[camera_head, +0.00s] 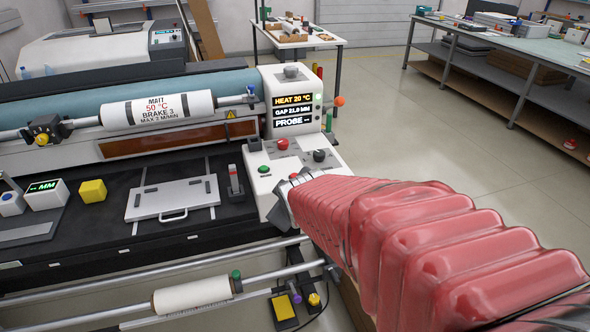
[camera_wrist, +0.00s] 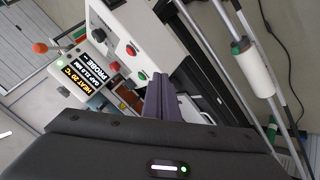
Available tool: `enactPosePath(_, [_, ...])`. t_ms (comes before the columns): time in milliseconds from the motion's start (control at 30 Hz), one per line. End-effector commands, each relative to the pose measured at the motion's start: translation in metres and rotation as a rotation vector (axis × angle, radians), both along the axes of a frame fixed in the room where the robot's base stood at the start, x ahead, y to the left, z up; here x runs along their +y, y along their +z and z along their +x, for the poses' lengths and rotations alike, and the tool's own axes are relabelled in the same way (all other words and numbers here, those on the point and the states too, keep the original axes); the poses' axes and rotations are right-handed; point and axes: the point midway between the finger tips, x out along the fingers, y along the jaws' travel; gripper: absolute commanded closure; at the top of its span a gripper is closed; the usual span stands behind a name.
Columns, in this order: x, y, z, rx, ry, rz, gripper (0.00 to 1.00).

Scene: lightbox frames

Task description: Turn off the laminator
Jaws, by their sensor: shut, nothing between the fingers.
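The laminator (camera_head: 150,85) is a long machine with a blue roller and a white control head. Its display (camera_head: 293,110) reads HEAT 20 °C, GAP about 21 MM and PROBE. The sloped control panel (camera_head: 262,155) below carries a red button (camera_head: 282,143), a green button (camera_head: 264,169) and a black knob (camera_head: 319,155). In the wrist view the red button (camera_wrist: 131,50), green button (camera_wrist: 142,76) and knob (camera_wrist: 111,29) also show. My gripper (camera_wrist: 160,82) is shut and empty, its purple-grey fingers close to the panel's green-button end; contact cannot be told. The head view mostly hides it behind my red-sleeved arm.
A silver plate (camera_head: 172,199), a yellow block (camera_head: 93,191) and a small MM gauge (camera_head: 46,194) lie on the black bed. An orange ball knob (camera_head: 339,101) sticks out beside the display. Floor to the right is clear.

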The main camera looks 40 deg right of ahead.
Motion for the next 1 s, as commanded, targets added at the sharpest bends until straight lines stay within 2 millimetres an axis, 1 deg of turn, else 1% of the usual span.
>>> enactPosePath(33, [-0.014,-0.008,0.005,-0.001,0.014,-0.034,1.00])
enactPosePath(100, [-0.032,-0.016,0.013,-0.011,0.041,-0.088,1.00])
enactPosePath(167, [-0.044,-0.023,0.019,-0.020,0.075,-0.127,1.00])
enactPosePath(300, [-0.073,-0.040,0.030,-0.038,0.147,-0.231,1.00])
enactPosePath(500, [-0.110,-0.066,0.036,-0.069,0.246,-0.364,1.00])
enactPosePath(767, [-0.146,-0.100,0.031,-0.132,0.361,-0.521,1.00])
enactPosePath(1000, [-0.169,-0.128,0.013,-0.215,0.431,-0.651,1.00])
